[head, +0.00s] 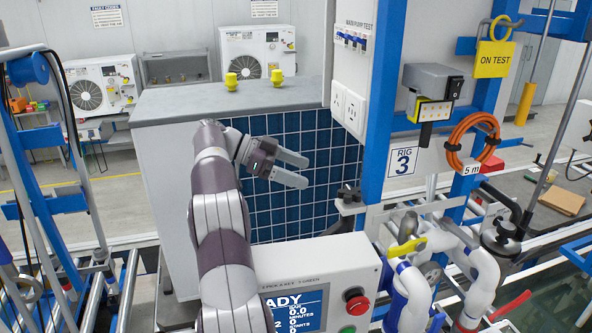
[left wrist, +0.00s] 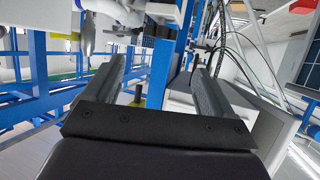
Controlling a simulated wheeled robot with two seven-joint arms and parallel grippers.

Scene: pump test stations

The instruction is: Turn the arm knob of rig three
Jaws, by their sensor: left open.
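The blue frame of rig three carries a "RIG 3" sign (head: 403,162). In front of it stands a white control panel (head: 345,257) with a lit "READY" display (head: 295,308), a red mushroom button (head: 357,301) and a green button (head: 347,329) partly cut off. I cannot make out which control is the arm knob. A black knob-like fitting (head: 348,194) sits left of the blue post. My left gripper (head: 306,170) is open and empty, left of that fitting and above the panel. Its two fingers also show apart in the left wrist view (left wrist: 158,68). My right gripper is not in view.
A grey-topped cabinet with a blue tiled face (head: 290,130) stands behind my left arm. White pipes with a yellow-handled valve (head: 406,247) are right of the panel. An orange hose coil (head: 473,140) and a yellow "ON TEST" tag (head: 494,59) hang on the rig.

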